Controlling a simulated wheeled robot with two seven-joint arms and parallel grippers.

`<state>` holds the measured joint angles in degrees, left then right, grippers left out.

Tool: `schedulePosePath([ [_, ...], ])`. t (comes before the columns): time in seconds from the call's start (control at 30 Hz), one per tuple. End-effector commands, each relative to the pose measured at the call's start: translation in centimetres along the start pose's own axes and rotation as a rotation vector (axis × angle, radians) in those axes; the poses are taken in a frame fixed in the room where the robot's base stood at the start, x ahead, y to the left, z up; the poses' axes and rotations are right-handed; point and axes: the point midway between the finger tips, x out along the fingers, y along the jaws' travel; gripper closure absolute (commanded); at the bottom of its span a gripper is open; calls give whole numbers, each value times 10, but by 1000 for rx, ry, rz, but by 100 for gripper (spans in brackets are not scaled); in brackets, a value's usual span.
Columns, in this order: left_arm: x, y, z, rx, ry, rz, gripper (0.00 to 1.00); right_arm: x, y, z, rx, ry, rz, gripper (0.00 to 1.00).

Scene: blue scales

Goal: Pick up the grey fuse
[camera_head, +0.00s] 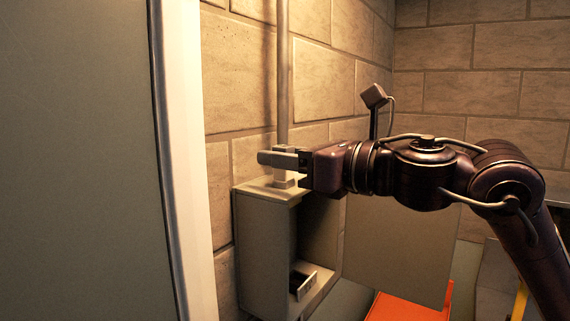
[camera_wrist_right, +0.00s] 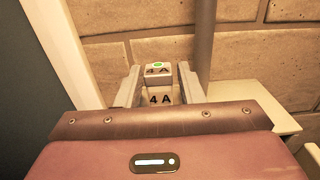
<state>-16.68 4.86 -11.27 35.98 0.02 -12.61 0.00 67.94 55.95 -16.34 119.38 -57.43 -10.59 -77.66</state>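The grey fuse (camera_wrist_right: 159,75) is a small pale block marked "4 A", with a green spot on top, in the right wrist view. It stands between the two fingers of my right gripper (camera_wrist_right: 159,86), with narrow gaps seen at its sides. In the head view the right gripper (camera_head: 279,159) reaches in from the right, just above the top of an open grey wall box. A pale block, seemingly the fuse (camera_head: 284,182), shows under the fingers at the box top. The fingers hide its upper part. My left gripper is not in view.
The grey box (camera_head: 262,245) has its door (camera_head: 395,250) swung open to the right and a small dark holder (camera_head: 302,281) inside. A vertical pipe (camera_head: 283,75) runs up the brick wall behind. A large grey panel (camera_head: 80,160) fills the left. A red object (camera_head: 410,308) is low right.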

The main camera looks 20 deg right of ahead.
Motion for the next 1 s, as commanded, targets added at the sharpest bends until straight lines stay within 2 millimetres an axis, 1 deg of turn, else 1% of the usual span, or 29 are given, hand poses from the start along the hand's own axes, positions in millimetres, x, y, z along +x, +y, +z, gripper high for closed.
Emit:
schedulePosePath([
  [0.03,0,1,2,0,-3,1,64,0,0,0,0,0,0,72],
  [0.23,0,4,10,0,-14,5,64,0,0,0,0,0,0,99],
  [0.27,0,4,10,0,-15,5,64,0,0,0,0,-1,0,100],
  [0.5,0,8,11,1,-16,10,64,0,0,1,0,-1,0,100],
  [0.67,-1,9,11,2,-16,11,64,0,0,8,0,-3,1,100],
  [0.77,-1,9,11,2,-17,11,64,0,1,17,0,-4,2,100],
  [0.87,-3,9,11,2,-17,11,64,-1,1,34,-3,-7,2,100],
  [1.0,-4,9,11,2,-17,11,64,-1,2,69,-2,-9,3,100],
])
